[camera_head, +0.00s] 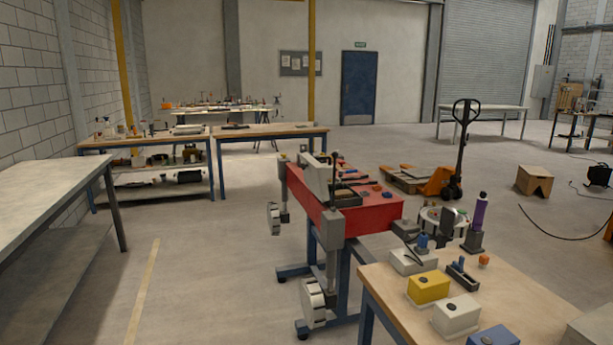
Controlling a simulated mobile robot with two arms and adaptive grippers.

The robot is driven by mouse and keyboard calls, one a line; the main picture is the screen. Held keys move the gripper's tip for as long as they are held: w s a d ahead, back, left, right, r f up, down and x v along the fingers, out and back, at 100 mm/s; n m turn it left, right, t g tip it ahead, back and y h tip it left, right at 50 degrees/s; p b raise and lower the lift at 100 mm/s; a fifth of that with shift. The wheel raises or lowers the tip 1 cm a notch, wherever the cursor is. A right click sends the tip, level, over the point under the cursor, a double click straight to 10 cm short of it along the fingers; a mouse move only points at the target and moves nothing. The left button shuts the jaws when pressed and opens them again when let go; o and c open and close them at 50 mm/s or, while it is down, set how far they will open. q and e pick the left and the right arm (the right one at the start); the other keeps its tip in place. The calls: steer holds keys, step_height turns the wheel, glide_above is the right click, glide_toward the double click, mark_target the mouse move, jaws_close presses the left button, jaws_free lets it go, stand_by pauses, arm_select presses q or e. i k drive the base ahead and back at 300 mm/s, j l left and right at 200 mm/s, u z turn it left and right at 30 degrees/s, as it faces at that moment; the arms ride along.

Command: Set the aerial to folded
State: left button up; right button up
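I cannot make out an aerial for certain in the head view. A red bed (375,216) stands on a blue-legged stand (344,285) near the middle. It has grey end posts, and small dark, blue and red items lie on top. A grey tilted panel (316,176) rises at its far left end.
A wooden-topped table (385,284) at lower right carries a yellow box (428,288), pale boxes and a purple cylinder in a dark holder (474,240). A long bench (45,190) is at left. An orange pallet truck (437,183) stands behind. The floor at left centre is clear.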

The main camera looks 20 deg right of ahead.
mark_target(335, 155)
steer(key=i+z, duration=0.2)
steer(key=i, duration=1.65)
